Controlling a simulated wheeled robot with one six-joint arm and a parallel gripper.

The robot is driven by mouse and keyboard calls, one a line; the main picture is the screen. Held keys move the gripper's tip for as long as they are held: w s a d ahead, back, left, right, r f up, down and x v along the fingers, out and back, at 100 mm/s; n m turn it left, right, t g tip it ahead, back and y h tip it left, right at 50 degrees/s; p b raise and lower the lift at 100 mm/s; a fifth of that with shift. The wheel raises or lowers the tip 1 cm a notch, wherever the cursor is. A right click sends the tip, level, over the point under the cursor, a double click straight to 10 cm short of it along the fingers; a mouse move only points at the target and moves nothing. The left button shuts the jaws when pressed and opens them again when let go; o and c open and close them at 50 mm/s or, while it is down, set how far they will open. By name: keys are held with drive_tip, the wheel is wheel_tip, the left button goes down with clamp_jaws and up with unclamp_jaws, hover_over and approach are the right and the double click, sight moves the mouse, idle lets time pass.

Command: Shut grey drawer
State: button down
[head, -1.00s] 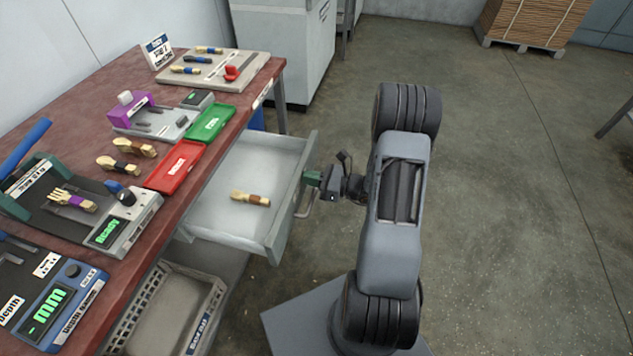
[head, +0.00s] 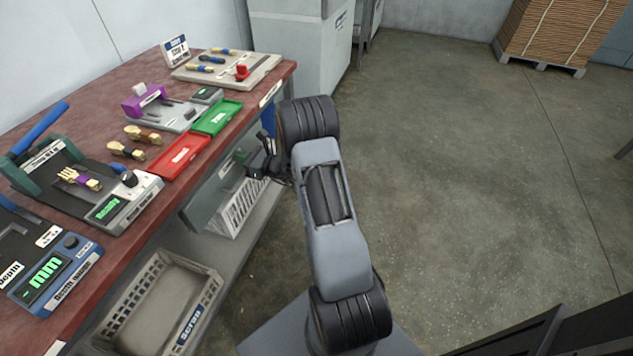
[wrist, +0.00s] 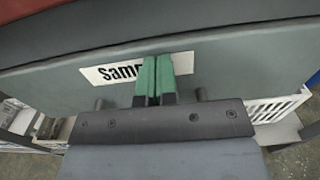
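The grey drawer (head: 207,197) is pushed in under the red-brown bench top; its inside no longer shows in the head view. Its front fills the wrist view (wrist: 60,85), with a white label (wrist: 110,73) partly hidden by my fingers. My gripper (head: 242,160) is at the drawer front. In the wrist view, its green fingertips (wrist: 156,62) are together with nothing visible between them, and they overlap the label, seemingly against the front. Handle posts show either side of the fingers. I cannot tell whether a small gap remains.
A crate (head: 160,300) and a white basket (head: 243,205) sit on the lower shelf.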

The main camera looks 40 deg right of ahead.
drive_tip(key=shift+w+a+r, duration=0.1)
drive_tip(key=shift+w+a, duration=0.3)
drive_tip(key=shift+w, duration=0.15)
drive_tip(key=shift+a+r, duration=0.1)
drive_tip(key=shift+r, duration=0.05)
